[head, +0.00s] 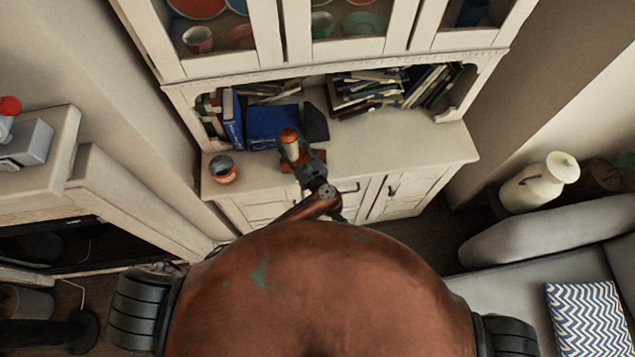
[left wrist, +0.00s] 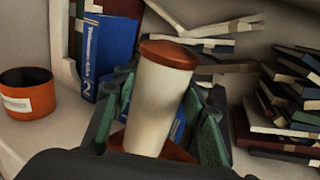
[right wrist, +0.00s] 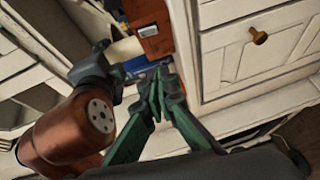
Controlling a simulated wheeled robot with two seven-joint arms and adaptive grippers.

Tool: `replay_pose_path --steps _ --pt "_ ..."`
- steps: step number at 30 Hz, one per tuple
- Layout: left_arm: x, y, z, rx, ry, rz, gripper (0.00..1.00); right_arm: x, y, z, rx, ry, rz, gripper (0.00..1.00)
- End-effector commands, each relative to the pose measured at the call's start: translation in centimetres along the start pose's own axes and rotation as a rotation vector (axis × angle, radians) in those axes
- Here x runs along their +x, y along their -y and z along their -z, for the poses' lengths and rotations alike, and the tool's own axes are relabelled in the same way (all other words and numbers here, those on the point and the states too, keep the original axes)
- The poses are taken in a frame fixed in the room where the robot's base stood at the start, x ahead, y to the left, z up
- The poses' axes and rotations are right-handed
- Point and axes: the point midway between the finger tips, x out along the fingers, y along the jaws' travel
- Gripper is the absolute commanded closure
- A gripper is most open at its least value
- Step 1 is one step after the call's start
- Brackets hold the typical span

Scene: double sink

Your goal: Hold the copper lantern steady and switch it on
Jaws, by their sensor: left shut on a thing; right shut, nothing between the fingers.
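The copper lantern (head: 291,148) has a pale cylindrical body, a copper cap and a square copper base. It is in front of the cabinet's shelf. My left gripper (head: 308,168) is shut around its body, and the left wrist view shows a finger on each side of the lantern (left wrist: 160,95). In the right wrist view the lantern's copper base (right wrist: 162,44) has a small grey panel. My right gripper (right wrist: 158,88) is shut and empty, its tips just below the base with a small gap. The pale body shows no clear glow. I cannot make out the right gripper in the head view.
An orange cup (head: 223,169) stands on the white cabinet top (head: 420,143), left of the lantern. Blue books (head: 272,124) and more stacked books lie behind. Cabinet drawers with brass knobs (right wrist: 258,35) are close to my right gripper. The cabinet top's right side is clear.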

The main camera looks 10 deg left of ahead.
Motion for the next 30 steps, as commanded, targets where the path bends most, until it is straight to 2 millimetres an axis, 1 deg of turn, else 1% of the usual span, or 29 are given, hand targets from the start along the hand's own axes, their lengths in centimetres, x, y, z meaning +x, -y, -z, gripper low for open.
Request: replay_pose_path --steps 5,8,11,13,21,23,24,27,30 --pt "0.0 0.0 0.0 0.0 0.001 0.0 0.91 0.1 0.0 -0.1 0.001 0.001 0.001 1.0" --pt "0.0 0.0 0.0 0.0 0.001 0.0 0.91 0.7 0.0 -0.1 0.002 0.002 0.001 1.0" --pt "0.0 0.0 0.0 0.0 0.001 0.0 0.91 1.9 -0.1 -0.1 0.002 0.001 -0.002 1.0" --pt "0.0 0.0 0.0 0.0 0.001 0.0 0.91 3.2 -0.1 -0.1 0.002 0.001 -0.002 1.0" --pt "0.0 0.0 0.0 0.0 0.001 0.0 0.91 8.8 0.0 -0.1 0.001 0.001 0.0 1.0" --pt "0.0 0.0 0.0 0.0 0.001 0.0 0.91 9.9 0.0 -0.1 0.003 0.001 0.0 1.0" --pt "0.0 0.0 0.0 0.0 0.001 0.0 0.91 10.6 0.0 -0.2 0.001 0.001 0.001 1.0" --pt "0.0 0.0 0.0 0.0 0.001 0.0 0.91 11.5 0.1 -1.6 -0.001 0.001 0.003 1.0" --pt "0.0 0.0 0.0 0.0 0.001 0.0 0.91 12.2 0.1 -2.3 0.001 0.001 0.003 1.0"
